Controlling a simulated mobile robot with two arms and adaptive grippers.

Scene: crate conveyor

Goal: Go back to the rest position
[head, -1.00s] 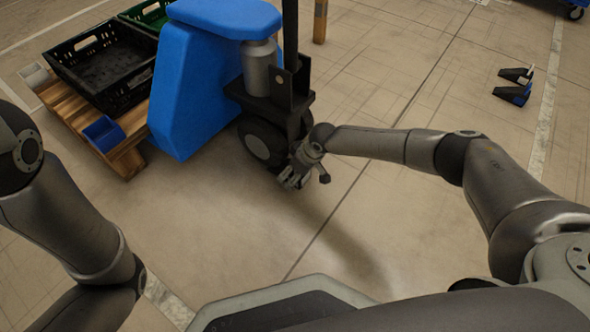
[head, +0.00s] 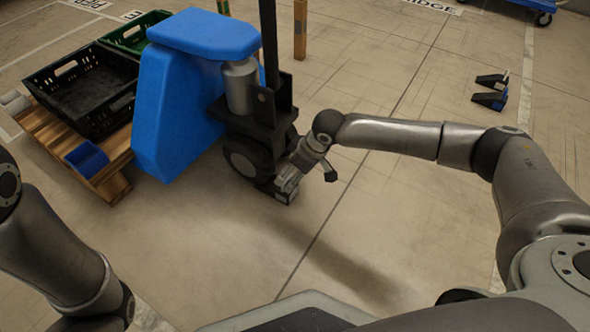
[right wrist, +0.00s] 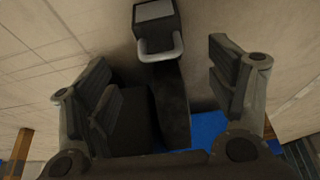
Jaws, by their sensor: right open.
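My right gripper (head: 287,188) reaches out in front of the blue pallet truck (head: 178,115), near its black wheel (head: 246,160). In the right wrist view my right gripper (right wrist: 170,92) has its two fingers spread wide, with nothing held between them. A dark part of the truck with a grey metal loop (right wrist: 160,48) shows behind the gap. Whether the fingers touch the truck cannot be told. My left arm comes in at the left edge of the head view, but its gripper is out of view.
A wooden pallet (head: 60,150) at the left carries a black crate (head: 88,122), a green crate (head: 128,38) and a small blue bin (head: 86,160). Black-and-blue blocks (head: 490,90) lie on the floor at right. The floor between is clear.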

